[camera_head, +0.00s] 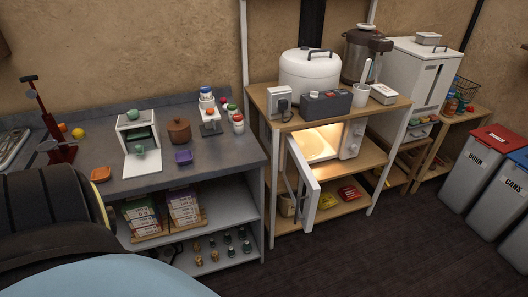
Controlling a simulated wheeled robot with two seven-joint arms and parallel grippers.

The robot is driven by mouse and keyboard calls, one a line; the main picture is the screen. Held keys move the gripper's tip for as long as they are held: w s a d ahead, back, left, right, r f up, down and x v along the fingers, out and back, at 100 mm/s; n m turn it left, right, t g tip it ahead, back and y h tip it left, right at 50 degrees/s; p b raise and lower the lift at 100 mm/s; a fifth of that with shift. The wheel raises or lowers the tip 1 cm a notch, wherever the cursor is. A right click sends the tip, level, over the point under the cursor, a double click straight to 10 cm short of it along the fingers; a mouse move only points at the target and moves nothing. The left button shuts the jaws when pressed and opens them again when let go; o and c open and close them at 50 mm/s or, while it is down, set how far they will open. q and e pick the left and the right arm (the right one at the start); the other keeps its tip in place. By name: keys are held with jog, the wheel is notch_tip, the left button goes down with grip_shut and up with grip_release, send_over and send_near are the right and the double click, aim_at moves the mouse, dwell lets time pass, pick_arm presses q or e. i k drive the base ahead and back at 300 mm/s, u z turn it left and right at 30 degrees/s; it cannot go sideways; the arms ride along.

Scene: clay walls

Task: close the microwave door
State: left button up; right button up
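The microwave (353,139) sits on the middle level of a wooden shelf rack, under the top shelf. It is white and its inside is lit with a warm glow. Its white door (312,205) stands wide open, swung out from the left side toward me past the shelf's front edge. The cavity looks empty apart from a pale round plate. Neither of my grippers is in view.
A white cooker (310,75), a black-and-grey device (326,104) and a cup stand on the rack's top shelf. A grey counter (205,160) with small items is left of the rack. Bins (482,165) stand right. Dark floor (380,250) before the rack is clear.

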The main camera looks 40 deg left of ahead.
aim_at(305, 190)
jog(key=k, duration=0.15)
jog(key=u, duration=1.15)
jog(key=i, duration=1.7)
